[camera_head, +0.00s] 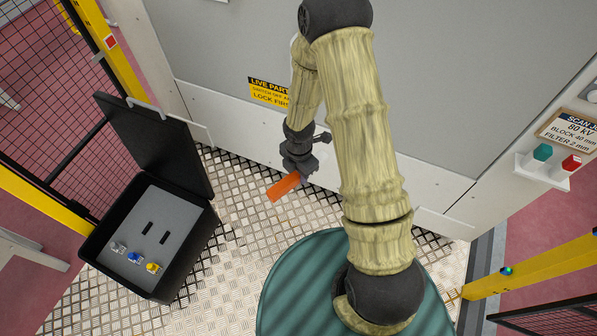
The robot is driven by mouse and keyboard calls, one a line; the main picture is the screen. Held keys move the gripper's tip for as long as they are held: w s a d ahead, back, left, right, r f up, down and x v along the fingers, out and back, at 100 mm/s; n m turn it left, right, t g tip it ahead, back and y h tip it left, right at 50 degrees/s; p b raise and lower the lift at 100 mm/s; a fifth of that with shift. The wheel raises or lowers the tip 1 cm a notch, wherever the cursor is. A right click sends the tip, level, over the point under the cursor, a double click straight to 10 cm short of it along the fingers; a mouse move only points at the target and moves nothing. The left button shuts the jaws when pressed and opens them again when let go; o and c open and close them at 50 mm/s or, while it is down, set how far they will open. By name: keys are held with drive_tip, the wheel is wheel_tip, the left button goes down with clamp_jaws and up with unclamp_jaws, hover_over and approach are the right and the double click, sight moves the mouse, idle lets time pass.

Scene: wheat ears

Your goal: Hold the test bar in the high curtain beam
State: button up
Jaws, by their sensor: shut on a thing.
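An orange bar (284,188), which looks like the test bar, points down and to the left from my gripper (299,173). My gripper is shut on its upper right end, in front of the lower part of the grey cabinet. The bar appears clear of the checkered floor, but its exact height is hard to judge. A yellow post (540,264) with a small green light stands at the lower right. I cannot see a beam line, nor tell which beam is the high one.
An open black case (203,228) with a grey foam insert and several small coloured pieces lies on the floor at left. The grey cabinet (430,90) bears a yellow warning label (270,92). Black mesh fencing (70,80) with yellow posts edges the left. Green and red blocks (571,164) sit at right.

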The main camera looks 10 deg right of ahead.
drive_tip(key=w+d+p, duration=0.6)
drive_tip(key=w+d, duration=0.2)
drive_tip(key=w, duration=0.5)
drive_tip(key=shift+d, duration=0.4)
idle(0.6)
drive_tip(key=shift+s+a, duration=0.1)
idle(0.8)
drive_tip(key=shift+s+a+b, duration=0.6)
drive_tip(key=shift+s+a, duration=0.5)
drive_tip(key=shift+s, duration=0.55)
drive_tip(key=shift+s+a+b, duration=0.65)
drive_tip(key=shift+s+a, duration=0.5)
drive_tip(key=shift+s, duration=0.5)
drive_tip(key=shift+s+a+b, duration=0.6)
drive_tip(key=shift+s+a, duration=0.5)
drive_tip(key=shift+s, duration=0.55)
